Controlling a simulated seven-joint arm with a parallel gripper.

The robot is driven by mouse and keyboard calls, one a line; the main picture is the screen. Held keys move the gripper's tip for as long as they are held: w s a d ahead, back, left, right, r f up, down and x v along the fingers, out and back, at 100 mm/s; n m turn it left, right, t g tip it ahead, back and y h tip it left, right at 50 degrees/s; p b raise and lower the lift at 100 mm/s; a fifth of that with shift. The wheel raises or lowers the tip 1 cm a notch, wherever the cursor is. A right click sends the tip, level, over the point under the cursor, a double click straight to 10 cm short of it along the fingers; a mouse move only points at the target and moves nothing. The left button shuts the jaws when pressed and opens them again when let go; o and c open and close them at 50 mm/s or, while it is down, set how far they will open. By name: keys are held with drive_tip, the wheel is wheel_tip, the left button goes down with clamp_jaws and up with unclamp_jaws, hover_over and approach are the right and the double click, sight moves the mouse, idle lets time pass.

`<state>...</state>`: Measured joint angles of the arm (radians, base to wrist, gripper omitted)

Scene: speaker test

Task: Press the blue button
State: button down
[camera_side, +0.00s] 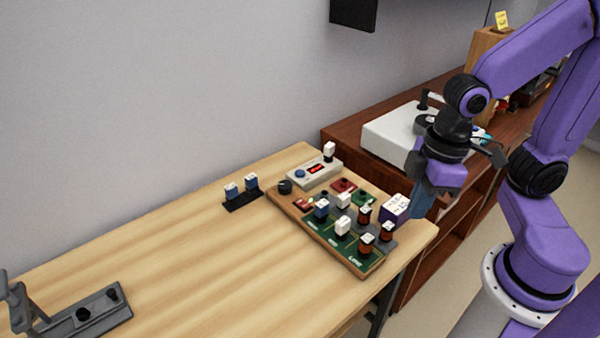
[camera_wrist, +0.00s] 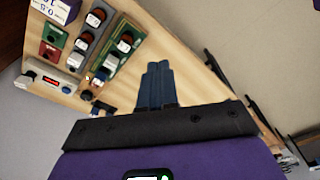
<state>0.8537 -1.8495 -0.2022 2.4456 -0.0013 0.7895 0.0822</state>
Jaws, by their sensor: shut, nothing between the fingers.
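The blue button (camera_side: 300,173) is a small round cap on a pale box (camera_side: 322,172) with a red display, at the back of the wooden board. In the wrist view the blue button (camera_wrist: 66,90) shows at the left, on the same box (camera_wrist: 38,82). My gripper (camera_side: 420,207) is shut and empty, pointing down, to the right of the board and well apart from the button. In the wrist view its blue-grey fingers (camera_wrist: 158,66) are together. Nothing hides the button in the side view.
The board (camera_side: 322,240) carries several blue, white and brown-black parts and a black knob (camera_side: 285,187). A purple box (camera_side: 396,206) stands near my gripper. A rack with two blue parts (camera_side: 242,203) lies left of the board. A white turntable (camera_side: 390,140) sits behind. The table's left-middle is clear.

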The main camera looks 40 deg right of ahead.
drive_tip(key=w+a+f+m+t+y, duration=0.1)
drive_tip(key=w+a+m, duration=0.1)
drive_tip(key=w, duration=0.3)
drive_tip(key=w+a+f+m, duration=0.1)
drive_tip(key=w+m, duration=0.1)
drive_tip(key=w, duration=0.2)
drive_tip(key=m+t+h, duration=0.1)
drive_tip(key=m+t, duration=0.7)
drive_tip(key=m, duration=0.6)
hover_over(303, 173)
wheel_tip(303, 173, down, 8)
drive_tip(key=shift+f, duration=0.15)
drive_tip(key=shift+f, duration=4.4)
drive_tip(key=shift+f, duration=0.15)
drive_tip(key=shift+f, duration=0.3)
